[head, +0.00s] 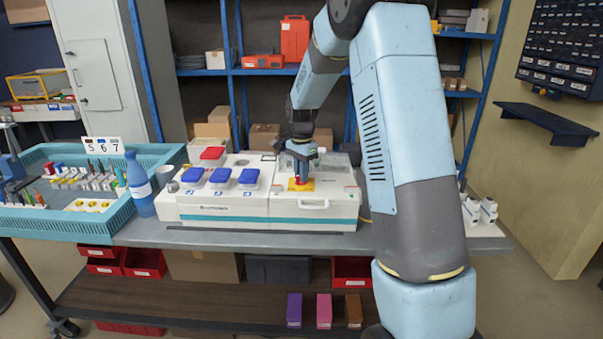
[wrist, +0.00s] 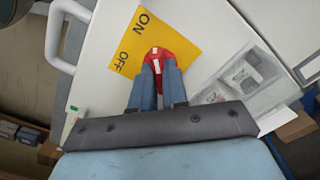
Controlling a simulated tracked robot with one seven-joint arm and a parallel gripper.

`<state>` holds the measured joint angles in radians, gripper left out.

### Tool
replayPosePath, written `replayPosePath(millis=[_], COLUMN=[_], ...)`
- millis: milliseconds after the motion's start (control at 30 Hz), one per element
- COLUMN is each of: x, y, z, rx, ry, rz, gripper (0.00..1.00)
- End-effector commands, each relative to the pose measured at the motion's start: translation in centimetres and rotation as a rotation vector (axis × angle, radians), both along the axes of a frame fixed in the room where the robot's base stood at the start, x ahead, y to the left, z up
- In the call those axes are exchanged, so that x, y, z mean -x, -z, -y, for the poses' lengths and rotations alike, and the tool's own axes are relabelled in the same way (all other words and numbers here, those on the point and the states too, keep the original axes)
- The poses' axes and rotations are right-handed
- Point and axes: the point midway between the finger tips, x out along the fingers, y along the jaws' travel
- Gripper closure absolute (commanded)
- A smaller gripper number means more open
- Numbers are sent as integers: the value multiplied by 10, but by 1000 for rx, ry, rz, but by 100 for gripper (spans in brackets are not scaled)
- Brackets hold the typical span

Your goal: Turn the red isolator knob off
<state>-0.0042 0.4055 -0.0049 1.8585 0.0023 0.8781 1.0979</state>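The red isolator knob (wrist: 156,54) sits on a yellow plate (wrist: 185,35) marked ON and OFF. In the head view the yellow plate (head: 308,187) lies on the white right-hand box, under my gripper (head: 300,172). In the wrist view my gripper's two blue fingers (wrist: 159,70) stand on either side of the knob's narrow grip and appear closed on it. A pale mark on the knob points up the picture, nearer the ON word than the OFF word. The fingers hide part of the knob.
Left of the knob are three blue socket covers (head: 220,176) and a raised red cover (head: 213,153). A white handle (head: 314,204) is on the box front. A blue bottle (head: 138,184) and a teal tray (head: 110,222) stand further left.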

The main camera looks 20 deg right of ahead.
Motion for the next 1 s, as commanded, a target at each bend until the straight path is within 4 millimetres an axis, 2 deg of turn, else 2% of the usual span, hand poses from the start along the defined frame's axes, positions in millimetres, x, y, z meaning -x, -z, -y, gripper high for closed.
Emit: replayPosePath(millis=[100, 567, 767, 1000], x=[0, -1, -1, -1], y=[0, 0, 0, -1], z=[0, 0, 0, 0], rx=[0, 0, 0, 0], ry=[0, -35, -138, -344], rz=[1, 2, 2, 2], gripper=[100, 100, 100, 100])
